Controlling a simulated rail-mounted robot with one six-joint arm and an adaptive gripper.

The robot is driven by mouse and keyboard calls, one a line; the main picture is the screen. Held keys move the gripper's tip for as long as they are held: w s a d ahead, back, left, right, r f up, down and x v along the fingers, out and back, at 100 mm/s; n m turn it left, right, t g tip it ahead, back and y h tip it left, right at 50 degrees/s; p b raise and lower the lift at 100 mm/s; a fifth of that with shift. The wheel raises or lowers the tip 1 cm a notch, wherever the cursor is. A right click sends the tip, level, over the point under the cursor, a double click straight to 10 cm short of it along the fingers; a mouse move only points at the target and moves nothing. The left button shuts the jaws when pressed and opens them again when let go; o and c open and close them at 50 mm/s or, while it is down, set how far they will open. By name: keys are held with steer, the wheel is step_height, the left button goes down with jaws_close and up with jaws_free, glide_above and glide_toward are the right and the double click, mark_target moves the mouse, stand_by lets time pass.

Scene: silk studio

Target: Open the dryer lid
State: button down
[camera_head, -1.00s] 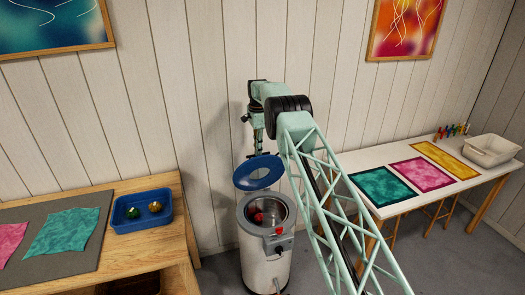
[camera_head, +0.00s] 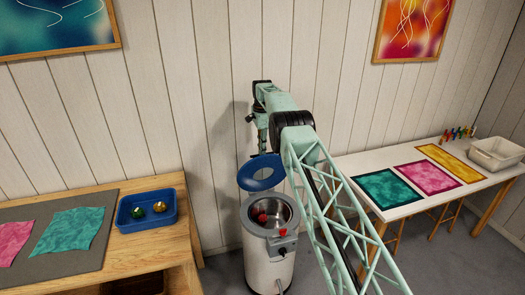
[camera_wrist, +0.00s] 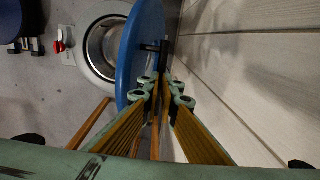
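The dryer is a white upright cylinder (camera_head: 268,268) with a metal drum holding something red. Its blue lid (camera_head: 262,172) stands raised and tilted back above the rear of the rim, clear of the drum mouth. In the wrist view the lid (camera_wrist: 142,50) shows nearly edge-on, with a dark handle-like piece (camera_wrist: 157,47) on its wall side. My gripper (camera_head: 262,147) points down just behind the lid's upper edge. In the wrist view its fingertips (camera_wrist: 165,78) are close together beside the lid's wall side; contact and the gap between them are unclear.
The panelled wall (camera_head: 215,120) is close behind the lid and gripper. A wooden table (camera_head: 155,247) with a blue tray (camera_head: 128,222) of two balls is at left. A white table (camera_head: 345,165) with coloured cloths and a pale bin (camera_head: 495,156) is at right.

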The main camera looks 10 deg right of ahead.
steer(key=c, duration=2.7)
jaws_free()
steer(key=shift+s+f, duration=0.25)
steer(key=shift+f, duration=0.55)
steer(key=shift+s+f, duration=0.2)
steer(key=shift+f, duration=0.6)
steer(key=shift+c, duration=0.2)
steer(key=shift+r, duration=0.15)
steer(key=shift+w+r, duration=0.15)
steer(key=shift+r, duration=0.6)
step_height(320, 180, up, 12)
steer(key=shift+r, duration=0.15)
steer(key=shift+r, duration=0.1)
